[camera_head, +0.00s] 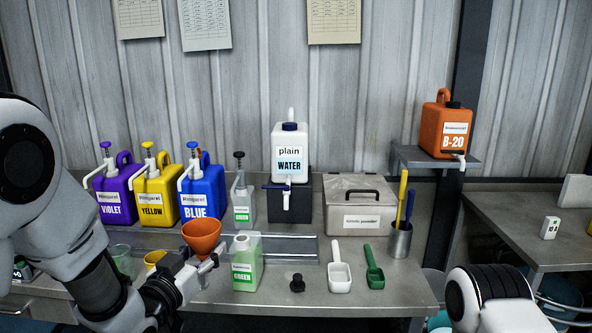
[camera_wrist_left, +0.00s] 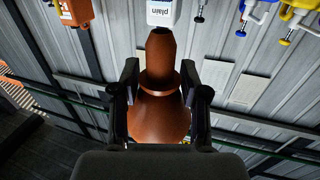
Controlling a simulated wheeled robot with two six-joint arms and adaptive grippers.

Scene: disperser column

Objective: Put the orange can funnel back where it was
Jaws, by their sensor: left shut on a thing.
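The orange can funnel (camera_head: 202,233) is held upright, wide mouth up, in my left gripper (camera_head: 205,266), above the front part of the bench. A translucent can with green contents and a GREEN label (camera_head: 247,274) stands just right of the gripper in the head view. My right arm shows at the lower right; its gripper is out of view.
Violet (camera_head: 112,203), yellow (camera_head: 156,202) and blue (camera_head: 202,204) pump cans stand behind the funnel. A water can (camera_head: 290,147) stands at centre. A black cap (camera_head: 297,283), white scoop (camera_head: 339,277) and green scoop (camera_head: 374,275) lie at the front right. A yellow object (camera_head: 154,258) is near my arm.

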